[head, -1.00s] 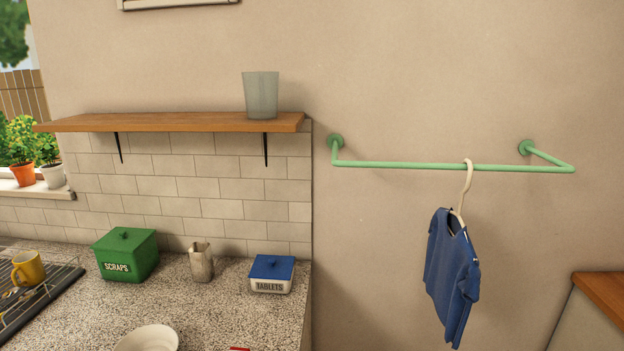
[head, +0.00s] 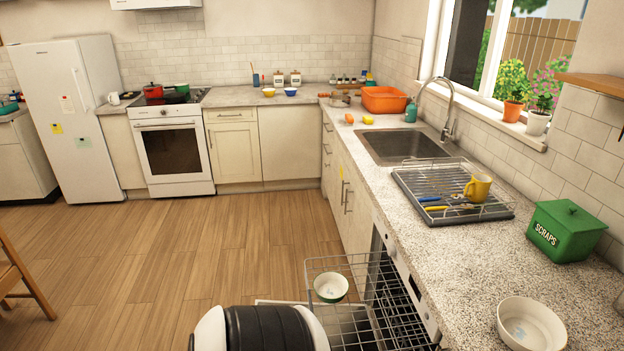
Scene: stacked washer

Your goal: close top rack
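The top rack (head: 352,325) is a grey wire basket in the head view at the bottom centre. It is pulled out from the dishwasher (head: 404,290) under the right-hand counter. A white and green bowl (head: 331,287) sits in the rack's far left part. The rack's near part is cut off by the picture's bottom edge. A pale strip that may be the lowered dishwasher door shows low beside the rack; I cannot tell for sure. A black and white part of my own body covers the area left of the rack. Neither of my grippers is in view.
The counter holds a white bowl (head: 531,324), a green scraps box (head: 566,230) and a drying rack (head: 452,220) with a yellow mug (head: 478,187). A chair (head: 14,275) stands at the left edge. The wooden floor (head: 200,240) is clear in the middle.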

